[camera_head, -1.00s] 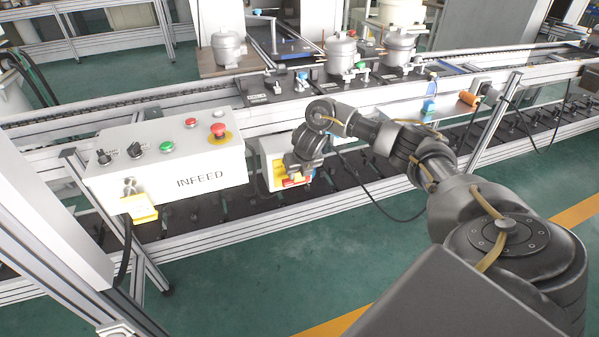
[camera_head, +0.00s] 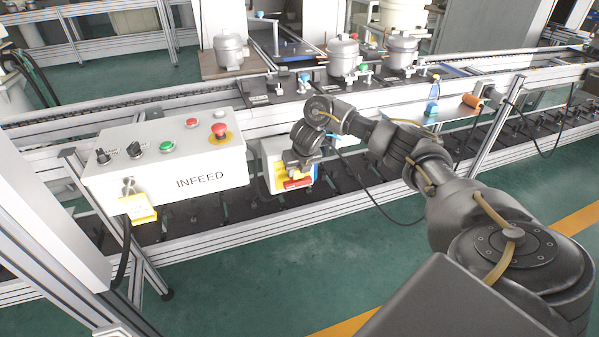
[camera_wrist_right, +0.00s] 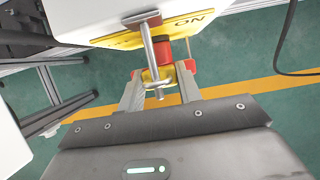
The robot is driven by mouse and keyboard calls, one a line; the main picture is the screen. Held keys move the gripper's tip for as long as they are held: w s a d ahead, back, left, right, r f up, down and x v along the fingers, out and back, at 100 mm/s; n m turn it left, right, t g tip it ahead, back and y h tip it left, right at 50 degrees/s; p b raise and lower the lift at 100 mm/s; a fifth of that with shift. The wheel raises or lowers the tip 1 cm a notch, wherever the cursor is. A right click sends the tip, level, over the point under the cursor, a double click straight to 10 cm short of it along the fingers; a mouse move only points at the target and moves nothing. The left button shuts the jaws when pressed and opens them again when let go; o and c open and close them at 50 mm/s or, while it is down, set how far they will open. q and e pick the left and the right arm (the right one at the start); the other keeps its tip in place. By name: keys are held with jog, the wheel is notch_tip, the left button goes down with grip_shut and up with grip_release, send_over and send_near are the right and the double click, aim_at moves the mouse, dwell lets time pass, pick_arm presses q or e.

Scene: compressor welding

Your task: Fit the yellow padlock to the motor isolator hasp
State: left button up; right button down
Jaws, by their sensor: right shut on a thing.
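The motor isolator is a white box (camera_head: 270,152) with a yellow front plate on the front rail. Its red handle (camera_head: 297,184) shows just below my right gripper (camera_head: 298,170). In the right wrist view, my right gripper (camera_wrist_right: 160,90) has its fingers closed on a small yellow body, which I take as the yellow padlock (camera_wrist_right: 159,75). The padlock is right in front of the red handle (camera_wrist_right: 163,50). A silver rod (camera_wrist_right: 150,48) crosses in front of both; whether it is hasp or shackle, and whether the padlock is through the hasp, I cannot tell. My left gripper is not in view.
Black cables hang near the isolator. A blue bottle (camera_head: 433,92) and an orange roll (camera_head: 472,101) sit to the right. The green floor in front is clear.

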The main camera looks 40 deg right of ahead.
jog(key=shift+r, duration=0.1)
dwell(0.5)
jog(key=c, duration=0.9)
grip_release()
